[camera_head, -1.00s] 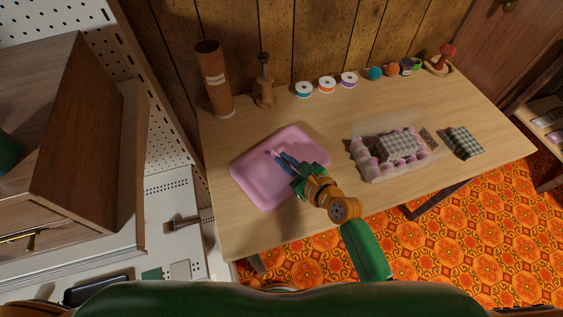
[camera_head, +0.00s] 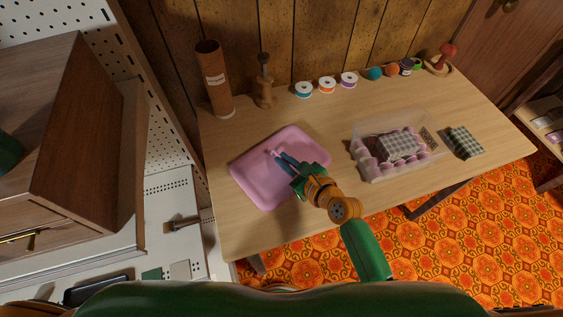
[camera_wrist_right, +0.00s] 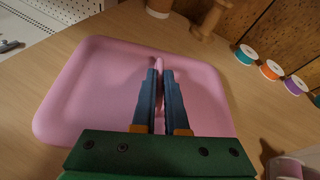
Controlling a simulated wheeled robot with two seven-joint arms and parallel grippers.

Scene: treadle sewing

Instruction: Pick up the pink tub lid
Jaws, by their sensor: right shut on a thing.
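The pink tub lid (camera_head: 258,182) lies on the left part of the wooden table, and it fills much of the right wrist view (camera_wrist_right: 90,90). A small raised pink handle (camera_wrist_right: 159,66) stands at its middle. My right gripper (camera_head: 277,155) is over the lid, its blue fingers closed on the handle from both sides; the fingers also show in the right wrist view (camera_wrist_right: 160,75). The lid looks flat on the table; I cannot tell if it is lifted at all. My left gripper is not in view.
A clear tub (camera_head: 377,176) with pink rolls and checked cloth stands right of the lid. A brown tube (camera_head: 214,85), a wooden stand (camera_head: 264,88) and several thread spools (camera_head: 327,84) line the back. A dark checked cloth (camera_head: 465,142) lies at right.

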